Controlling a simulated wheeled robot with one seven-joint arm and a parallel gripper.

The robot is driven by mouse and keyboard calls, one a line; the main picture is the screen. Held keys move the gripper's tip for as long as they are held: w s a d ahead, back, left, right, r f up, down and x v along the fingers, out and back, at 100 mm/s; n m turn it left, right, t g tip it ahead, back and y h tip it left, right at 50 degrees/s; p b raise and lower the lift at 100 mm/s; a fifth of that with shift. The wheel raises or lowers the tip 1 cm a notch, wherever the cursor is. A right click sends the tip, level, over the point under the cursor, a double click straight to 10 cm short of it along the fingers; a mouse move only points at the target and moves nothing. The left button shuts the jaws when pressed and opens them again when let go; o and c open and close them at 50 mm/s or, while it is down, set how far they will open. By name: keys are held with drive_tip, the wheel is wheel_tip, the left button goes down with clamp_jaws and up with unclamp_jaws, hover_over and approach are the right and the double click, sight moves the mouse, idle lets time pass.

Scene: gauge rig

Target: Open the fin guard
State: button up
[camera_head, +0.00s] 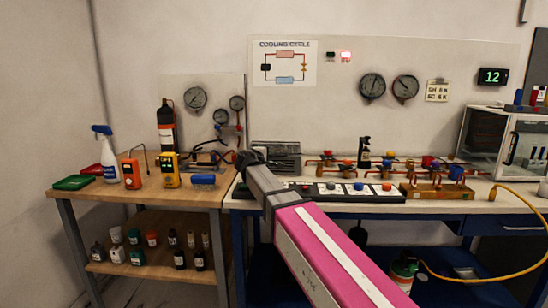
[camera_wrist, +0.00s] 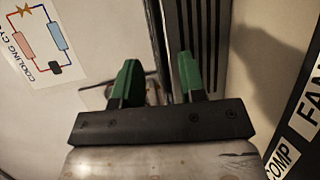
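The fin guard appears to be the dark grey slatted front (camera_head: 280,150) of a low unit at the left end of the right bench. In the wrist view, its slats (camera_wrist: 207,30) run up to the top edge of the picture. My gripper (camera_head: 248,158) is at the unit's left end and hides part of it. In the wrist view, its two green-tipped fingers (camera_wrist: 157,78) are apart. The right finger overlaps the slats, and the left one lies beyond the guard's edge. Nothing is visibly gripped; I cannot tell whether either finger touches the guard.
A black switch strip (camera_head: 345,191) lies in front of the unit, and its labels show in the wrist view (camera_wrist: 295,140). Copper piping with coloured valves (camera_head: 385,163) stands to the right. The left wooden bench (camera_head: 150,195) holds meters and a spray bottle (camera_head: 105,153).

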sight(273, 156)
drive_tip(key=shift+x, duration=2.75)
drive_tip(key=shift+f, duration=0.1)
drive_tip(key=shift+c, duration=0.4)
clamp_jaws()
